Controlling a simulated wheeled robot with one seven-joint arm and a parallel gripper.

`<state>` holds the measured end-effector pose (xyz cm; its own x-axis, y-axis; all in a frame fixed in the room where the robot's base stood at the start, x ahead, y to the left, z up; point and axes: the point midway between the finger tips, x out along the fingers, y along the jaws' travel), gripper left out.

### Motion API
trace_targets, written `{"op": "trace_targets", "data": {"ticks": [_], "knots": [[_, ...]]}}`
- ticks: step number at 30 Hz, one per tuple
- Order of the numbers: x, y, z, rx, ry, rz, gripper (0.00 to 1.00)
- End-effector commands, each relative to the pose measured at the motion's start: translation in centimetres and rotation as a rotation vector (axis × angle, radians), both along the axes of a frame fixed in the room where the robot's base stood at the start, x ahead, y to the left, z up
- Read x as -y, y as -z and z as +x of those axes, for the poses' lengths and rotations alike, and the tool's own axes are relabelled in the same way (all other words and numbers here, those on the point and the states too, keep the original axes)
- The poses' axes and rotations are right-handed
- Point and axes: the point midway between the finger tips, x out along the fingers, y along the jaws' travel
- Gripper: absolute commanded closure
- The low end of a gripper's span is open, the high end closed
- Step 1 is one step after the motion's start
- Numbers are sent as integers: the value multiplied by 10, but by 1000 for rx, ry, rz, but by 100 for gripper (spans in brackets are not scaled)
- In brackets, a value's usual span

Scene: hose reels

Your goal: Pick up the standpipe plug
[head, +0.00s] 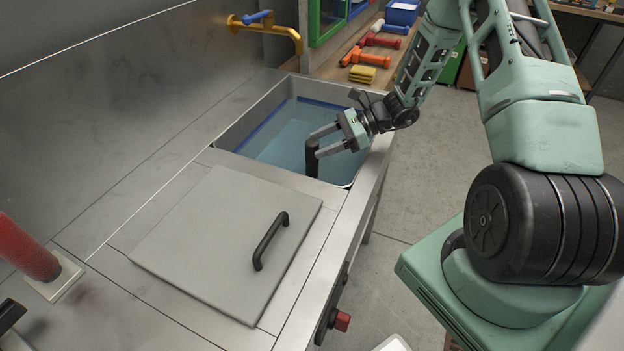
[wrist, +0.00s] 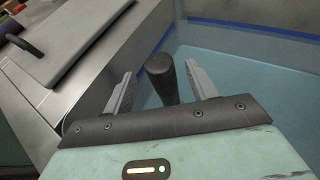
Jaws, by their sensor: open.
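The standpipe plug (head: 312,158) is a dark upright cylinder in the water-filled sink basin, near the basin's front left corner. In the wrist view the plug (wrist: 161,80) stands between my two fingers, with a gap visible on each side. My gripper (head: 322,142) is open over the basin, its fingers reaching toward the plug's upper part. It also shows in the wrist view (wrist: 160,85). The plug's lower end is hidden by the basin edge in the head view and by my gripper body in the wrist view.
The sink basin (head: 232,128) has raised metal walls around the water. A grey lid (head: 205,225) with a black handle (head: 270,240) lies on the counter beside it. A yellow tap (head: 285,32) is at the back. Orange tools (head: 365,57) and a yellow sponge (head: 362,74) lie beyond.

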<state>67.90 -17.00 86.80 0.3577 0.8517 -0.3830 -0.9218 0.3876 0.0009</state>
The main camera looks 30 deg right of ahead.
Motion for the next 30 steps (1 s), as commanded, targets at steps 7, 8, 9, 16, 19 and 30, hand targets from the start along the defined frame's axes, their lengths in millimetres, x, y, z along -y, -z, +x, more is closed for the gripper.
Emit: {"op": "trace_targets", "data": {"ticks": [7, 8, 9, 16, 19, 30], "knots": [[-20, 11, 8, -2, -4, 2, 42], [-23, 14, 9, -3, -5, 2, 42], [-28, 17, 12, -1, -4, 1, 42], [-45, 26, 20, 1, -1, 1, 42], [-45, 27, 20, 1, -1, 1, 42], [-45, 27, 20, 0, -1, 0, 100]]}}
